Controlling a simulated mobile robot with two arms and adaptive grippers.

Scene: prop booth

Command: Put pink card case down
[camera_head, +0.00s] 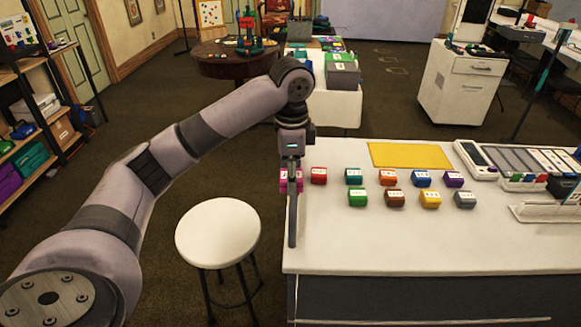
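The pink card case (299,181) is at the left end of the white table, left of the red case. It shows only as pink edges on both sides of my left gripper (292,205), which covers its middle. The gripper points down and is seen edge-on, with a long grey finger in front of the case. I cannot tell whether the fingers press on the case, or whether the case touches the table top. My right gripper is not in view.
Several cases stand right of the pink one, the red case (318,176) and teal case (353,176) nearest. A yellow mat (410,156) lies behind them. The white table (400,240) is bare in front. A round white stool (218,232) stands left of it.

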